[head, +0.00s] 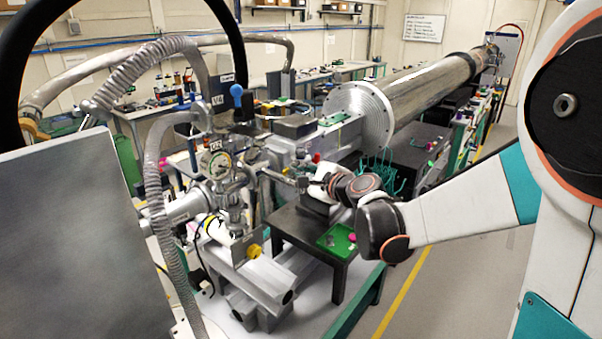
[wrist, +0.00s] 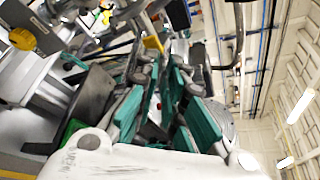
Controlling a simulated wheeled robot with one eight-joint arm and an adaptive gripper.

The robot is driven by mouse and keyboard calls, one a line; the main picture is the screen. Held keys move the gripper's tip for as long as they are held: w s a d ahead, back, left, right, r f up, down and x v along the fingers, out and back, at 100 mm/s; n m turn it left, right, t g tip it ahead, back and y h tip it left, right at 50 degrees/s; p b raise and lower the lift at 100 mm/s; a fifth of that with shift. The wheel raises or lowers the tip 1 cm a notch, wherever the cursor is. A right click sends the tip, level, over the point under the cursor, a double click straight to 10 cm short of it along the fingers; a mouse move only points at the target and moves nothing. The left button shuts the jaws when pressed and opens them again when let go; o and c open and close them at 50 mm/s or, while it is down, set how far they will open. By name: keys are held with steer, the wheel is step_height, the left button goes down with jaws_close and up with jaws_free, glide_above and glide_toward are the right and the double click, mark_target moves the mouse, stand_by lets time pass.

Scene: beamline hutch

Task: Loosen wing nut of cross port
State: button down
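In the head view, the steel cross port (head: 232,197) stands left of centre, with a round gauge (head: 217,162) on it and pipe arms around it. I cannot make out the wing nut among its small fittings. My gripper (head: 270,174) reaches left toward the cross port, close to its right side. I cannot tell whether it touches. In the wrist view, the dark and teal fingers of my gripper (wrist: 162,58) point up the picture. A narrow gap shows between them near the palm, but the tips blend into the background. No held object is clear.
A dark small table (head: 318,232) with a green tray (head: 338,239) stands under my forearm. A ribbed hose (head: 156,175) loops left of the cross port. A large steel tube (head: 425,90) runs to the back right. The floor at right (head: 455,275) is clear.

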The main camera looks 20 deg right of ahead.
steer(key=shift+f, duration=0.1)
stand_by(0.4)
steer(key=shift+s+f+n+t+b, duration=0.15)
steer(key=shift+n+t+b, duration=0.35)
steer(key=shift+n+b, duration=0.45)
steer(key=n+b, duration=0.1)
steer(key=n+t+b, duration=0.1)
steer(key=n+b, duration=0.1)
steer(key=shift+f+n+t, duration=0.25)
steer(key=shift+t, duration=0.05)
steer(key=n+y+b, duration=0.2)
steer(key=n, duration=0.5)
steer(key=n+t+y+b, duration=0.1)
steer(key=n+y+b, duration=0.2)
steer(key=n, duration=0.4)
steer(key=n+y+b, duration=0.2)
steer(key=n+b, duration=0.1)
steer(key=n, duration=0.4)
steer(key=shift+w+d+f+y, duration=0.3)
steer(key=shift+d+f+y, duration=0.05)
steer(key=shift+f+y, duration=0.05)
steer(key=shift+n, duration=0.3)
